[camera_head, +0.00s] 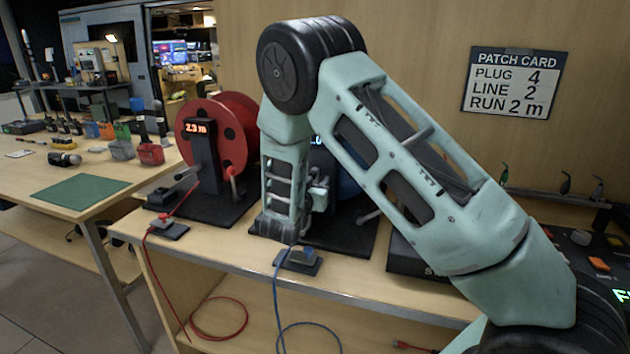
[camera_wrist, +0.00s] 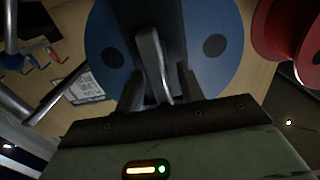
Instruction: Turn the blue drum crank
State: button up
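The blue drum (camera_head: 348,184) stands on the bench mostly hidden behind my arm in the head view. In the wrist view its blue disc (camera_wrist: 218,72) with dark round holes fills the top middle, behind a dark upright post. A grey metal handle (camera_wrist: 152,58) shows in front of the post, between my gripper's fingers. Whether it is the crank I cannot tell. My gripper (camera_wrist: 160,92) has its two dark fingers apart, one on each side of that handle, with no clear contact. In the head view a metal rod (camera_head: 368,216) shows at the drum's lower right.
A red drum (camera_head: 238,125) with a 2.3 m display stands to the left. A blue cable runs down from a plug block (camera_head: 300,258) at the bench's front edge. A patch card (camera_head: 515,82) on the wall reads plug 4, line 2, run 2 m.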

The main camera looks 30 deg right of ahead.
jog(key=shift+d, duration=0.1)
grip_shut()
jog(key=shift+w, duration=0.1)
jog(key=n+p, duration=0.3)
jog(key=n, duration=0.1)
jog(key=shift+w+a+r, duration=0.1)
jog(key=shift+w+a, duration=0.2)
jog(key=shift+w+a+f+n+p, duration=0.15)
jog(key=shift+f+n+p, duration=0.65)
jog(key=shift+n, duration=2.35)
jog(key=shift+w+a+f+n+p, duration=0.15)
jog(key=shift+f+n+p, duration=0.25)
jog(key=shift+n+p, duration=1.85)
jog(key=shift+w+a+f+n, duration=0.15)
jog(key=shift+f+n, duration=0.45)
jog(key=shift+n, duration=3.5)
